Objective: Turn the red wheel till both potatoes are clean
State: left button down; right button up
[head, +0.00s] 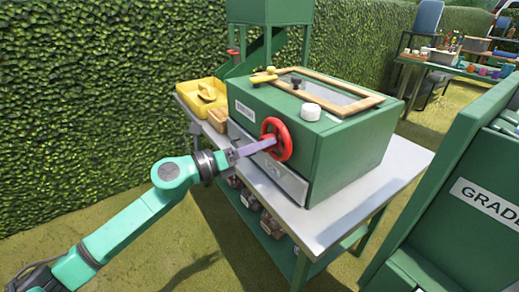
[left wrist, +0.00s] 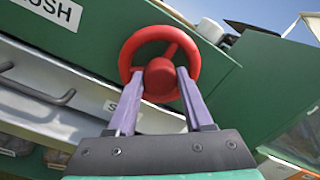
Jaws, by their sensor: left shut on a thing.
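The red wheel (head: 277,139) is mounted on the front of a green box machine (head: 345,148) that stands on a grey table. My left gripper (head: 268,143) reaches it from the left and front. In the left wrist view the red wheel (left wrist: 133,42) fills the upper middle, and the two purple fingers of my left gripper (left wrist: 160,82) are shut on its hub, one on each side. The potatoes cannot be made out in either view. My right gripper is not in view.
A yellow tray (head: 203,98) stands on the table's left end. A white knob (head: 310,112) and a wooden frame (head: 335,83) are on the machine's top. A green cabinet marked GRADE (head: 450,225) stands close at the right. Grass lies in front of the table.

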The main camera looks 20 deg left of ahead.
pick_arm(q)
jog(key=shift+f, duration=0.15)
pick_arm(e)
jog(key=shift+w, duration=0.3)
pick_arm(q)
jog(key=shift+c, duration=1.5)
grip_release()
jog(key=b+v, duration=0.2)
jog(key=v, duration=1.2)
jog(key=shift+s+a+b, duration=0.2)
jog(key=shift+b, duration=0.2)
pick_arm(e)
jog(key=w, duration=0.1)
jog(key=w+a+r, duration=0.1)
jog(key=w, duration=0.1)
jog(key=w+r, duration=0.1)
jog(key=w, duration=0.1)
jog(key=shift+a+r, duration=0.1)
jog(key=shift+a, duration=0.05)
